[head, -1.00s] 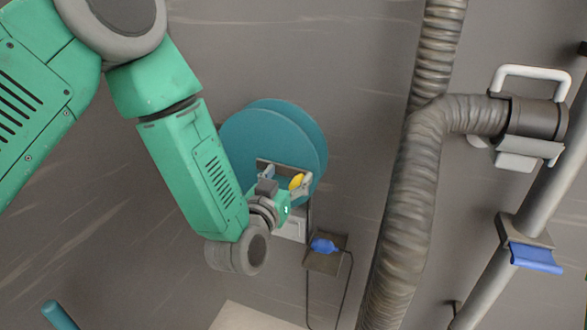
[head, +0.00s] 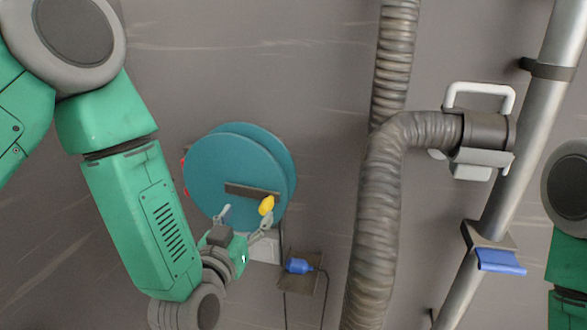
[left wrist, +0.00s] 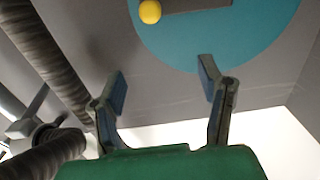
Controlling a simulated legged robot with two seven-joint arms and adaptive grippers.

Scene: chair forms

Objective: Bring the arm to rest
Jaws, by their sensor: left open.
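My left arm (head: 140,215) comes in from the left and bends down in front of a wall-mounted teal reel (head: 235,165). My left gripper (head: 246,217) is open and empty, at the reel's lower edge in the picture. A yellow knob (head: 266,205) on the reel's grey bar (head: 245,190) shows just above the right finger. In the left wrist view both fingers (left wrist: 163,85) are spread with nothing between them; the knob (left wrist: 150,12) and the teal disc (left wrist: 210,45) lie beyond the tips. My right gripper is out of view.
A ribbed hose (head: 377,210) runs down the wall right of the reel, with a branch to a grey handled coupling (head: 487,133) beside a slanted pipe (head: 515,160). A blue plug (head: 299,266) sits on a small bracket below the reel. A blue lever (head: 500,261) is on the pipe.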

